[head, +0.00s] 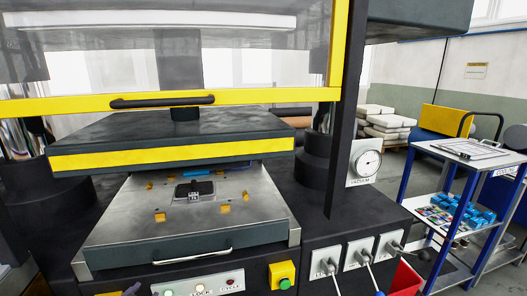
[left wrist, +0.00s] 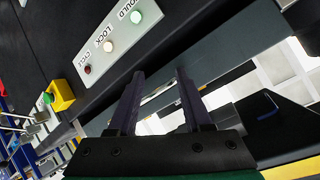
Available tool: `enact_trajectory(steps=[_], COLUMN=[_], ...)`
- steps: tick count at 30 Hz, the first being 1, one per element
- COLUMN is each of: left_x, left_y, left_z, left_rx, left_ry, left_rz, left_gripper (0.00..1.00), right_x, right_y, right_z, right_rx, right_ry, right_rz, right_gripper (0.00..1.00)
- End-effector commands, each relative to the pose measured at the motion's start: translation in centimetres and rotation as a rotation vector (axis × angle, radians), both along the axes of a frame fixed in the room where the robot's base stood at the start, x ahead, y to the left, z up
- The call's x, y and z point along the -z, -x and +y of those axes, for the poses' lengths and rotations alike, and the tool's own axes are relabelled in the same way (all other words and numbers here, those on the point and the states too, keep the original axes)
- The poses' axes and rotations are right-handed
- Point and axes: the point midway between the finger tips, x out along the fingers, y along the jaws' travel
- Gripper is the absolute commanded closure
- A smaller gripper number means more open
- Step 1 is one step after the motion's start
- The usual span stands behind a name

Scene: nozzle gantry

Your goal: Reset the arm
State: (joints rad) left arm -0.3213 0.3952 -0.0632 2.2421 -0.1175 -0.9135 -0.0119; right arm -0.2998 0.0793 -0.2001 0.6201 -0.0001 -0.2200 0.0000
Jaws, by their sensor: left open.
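In the left wrist view my left gripper (left wrist: 160,75) is open, its two dark fingers apart with nothing held between them. It is near the machine's front, beside the white button panel (left wrist: 122,38) marked CYCLE, LOCK and MOULD. That panel also shows in the head view (head: 200,287), partly cut off at the bottom. A metal plate drawer (head: 125,222) with a silver front handle (head: 192,257) sits under the press's yellow-banded upper plate (head: 170,153). A small black block (head: 194,190) lies on the drawer plate among several orange pieces. My right gripper is in neither view.
A clear guard with a yellow frame (head: 60,105) and black handle hangs above the press. A yellow box with a green button (head: 281,275) and several levers (head: 360,252) line the front right. A vacuum gauge (head: 367,162) and a blue-framed cart (head: 446,204) stand right.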

Motion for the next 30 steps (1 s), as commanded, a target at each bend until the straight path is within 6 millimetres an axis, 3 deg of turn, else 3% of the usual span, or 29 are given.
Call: enact_trajectory(steps=[3, 6, 14, 23, 26, 30], left_x=[4.5, 7.0, 10.5, 21.7, 26.2, 33.7], left_y=[4.7, 8.5, 17.9, 16.9, 17.5, 20.1], left_z=[-1.8, -3.1, -6.8, -6.9, -6.9, -6.5], left_rx=[-0.062, -0.101, -0.165, -0.168, -0.168, -0.17], left_ry=[0.108, 0.176, 0.321, 0.305, 0.301, 0.291], left_rz=[0.211, 0.363, 0.712, 0.764, 0.784, 0.823], left_gripper=[0.5, 0.5, 0.5, 0.5, 0.5, 0.5], right_x=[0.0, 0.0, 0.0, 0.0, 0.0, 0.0], right_y=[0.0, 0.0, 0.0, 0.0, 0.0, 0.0], right_z=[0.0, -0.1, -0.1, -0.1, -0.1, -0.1], right_rx=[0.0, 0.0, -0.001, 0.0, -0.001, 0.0], right_ry=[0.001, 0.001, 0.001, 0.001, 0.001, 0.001], right_rz=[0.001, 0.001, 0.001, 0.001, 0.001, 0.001], right_gripper=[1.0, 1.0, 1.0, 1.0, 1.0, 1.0])
